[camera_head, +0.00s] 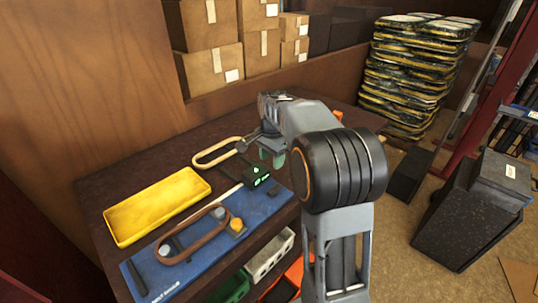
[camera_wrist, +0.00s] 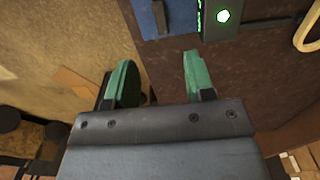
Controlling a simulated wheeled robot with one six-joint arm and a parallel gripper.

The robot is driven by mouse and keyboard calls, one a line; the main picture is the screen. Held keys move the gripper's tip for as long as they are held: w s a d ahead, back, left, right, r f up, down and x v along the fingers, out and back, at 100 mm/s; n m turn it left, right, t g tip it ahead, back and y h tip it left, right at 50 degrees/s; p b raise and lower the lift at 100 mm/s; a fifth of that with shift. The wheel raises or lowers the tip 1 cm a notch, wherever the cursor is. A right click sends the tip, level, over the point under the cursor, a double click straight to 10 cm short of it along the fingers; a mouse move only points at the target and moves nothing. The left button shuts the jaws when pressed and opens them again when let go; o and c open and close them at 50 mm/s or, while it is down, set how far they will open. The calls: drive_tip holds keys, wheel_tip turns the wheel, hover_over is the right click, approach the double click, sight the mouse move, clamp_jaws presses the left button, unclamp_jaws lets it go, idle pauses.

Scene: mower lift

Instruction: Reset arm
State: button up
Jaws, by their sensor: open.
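My arm reaches over the dark brown workbench (camera_head: 110,182) in the head view. My gripper (camera_head: 270,158) hangs near the bench's right edge, beside a small black box with green lights (camera_head: 257,176). In the wrist view my gripper (camera_wrist: 157,75) shows two green fingers spread apart with nothing between them. The black box (camera_wrist: 222,18) is ahead of the fingers at the top of that view, apart from them. Part of my gripper is hidden behind my arm in the head view.
A yellow tray (camera_head: 157,207), a blue mat (camera_head: 262,208), a brown loop (camera_head: 192,238) and a tan loop (camera_head: 217,152) lie on the bench. Cardboard boxes (camera_head: 212,70) stand behind it. Stacked black-and-yellow items (camera_head: 408,85) and a dark bin (camera_head: 468,222) stand on the floor at right.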

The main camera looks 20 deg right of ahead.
drive_tip(key=s+a+n+t, duration=0.1)
drive_tip(key=s+a+n, duration=0.2)
drive_tip(key=s, duration=0.3)
drive_tip(key=s+a+f+n+t, duration=0.1)
drive_tip(key=s+a+n, duration=0.1)
drive_tip(key=s+n, duration=0.4)
drive_tip(key=s+a+n+t, duration=0.1)
drive_tip(key=s+a+n, duration=0.2)
drive_tip(key=s+n, duration=0.2)
drive_tip(key=s, duration=0.2)
drive_tip(key=shift+s+a+f+t, duration=0.2)
drive_tip(key=shift+s+a+t, duration=0.1)
drive_tip(key=shift+s, duration=0.1)
